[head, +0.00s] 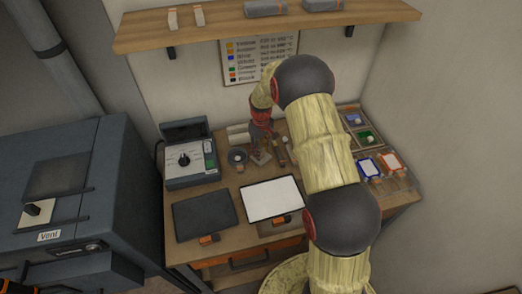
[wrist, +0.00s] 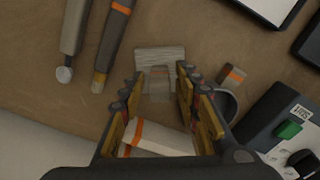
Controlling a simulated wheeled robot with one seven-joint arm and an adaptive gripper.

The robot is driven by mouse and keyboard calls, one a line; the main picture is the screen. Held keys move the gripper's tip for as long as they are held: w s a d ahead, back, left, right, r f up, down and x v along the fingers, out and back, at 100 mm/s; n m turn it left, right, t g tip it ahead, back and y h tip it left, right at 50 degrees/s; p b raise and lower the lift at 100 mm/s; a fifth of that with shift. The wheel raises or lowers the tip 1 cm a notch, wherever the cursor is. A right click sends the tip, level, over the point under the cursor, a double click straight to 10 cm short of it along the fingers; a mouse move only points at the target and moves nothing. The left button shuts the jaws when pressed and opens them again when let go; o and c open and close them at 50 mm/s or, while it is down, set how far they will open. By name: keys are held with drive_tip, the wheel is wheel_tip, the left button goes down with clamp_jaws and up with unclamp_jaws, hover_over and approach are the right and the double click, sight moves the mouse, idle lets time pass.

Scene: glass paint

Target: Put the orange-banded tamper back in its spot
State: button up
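My gripper (wrist: 160,72) points down over the bench, its fingers apart; it also shows in the head view (head: 264,140). Below and between the fingertips is a pale grey U-shaped piece (wrist: 160,54) with a small tan shape inside its notch. A pale block with an orange band (wrist: 160,139) shows between the fingers low in the wrist view; it looks to lie beyond them, not gripped. A small brown block with an orange band (wrist: 232,76) lies to the right. Which orange-banded piece is the tamper, I cannot tell.
An orange-banded brush-like tool (wrist: 117,40) and a ball-tipped tool (wrist: 74,38) lie left of the fingers. A round cup (wrist: 229,104) and a control box (wrist: 275,125) stand close on the right. A white panel (head: 271,198) and dark panel (head: 204,215) lie at the front.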

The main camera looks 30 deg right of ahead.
drive_tip(key=shift+o, duration=0.5)
wheel_tip(320, 180, up, 12)
idle(0.4)
drive_tip(key=s+a+r+m+t+b, duration=0.1)
drive_tip(key=s+a+r+t+b, duration=0.1)
drive_tip(key=s, duration=0.9)
drive_tip(key=s+a+r+m+t+b, duration=0.1)
drive_tip(key=s+a+r+b, duration=0.3)
drive_tip(key=s, duration=0.7)
drive_tip(key=s+a+r+m+t+b, duration=0.1)
drive_tip(key=s+a+r+t+b, duration=0.1)
drive_tip(key=s+a+r, duration=0.4)
drive_tip(key=s+r+b, duration=0.1)
drive_tip(key=s, duration=0.4)
drive_tip(key=shift+a+r+t, duration=0.3)
drive_tip(key=shift+a+r, duration=0.05)
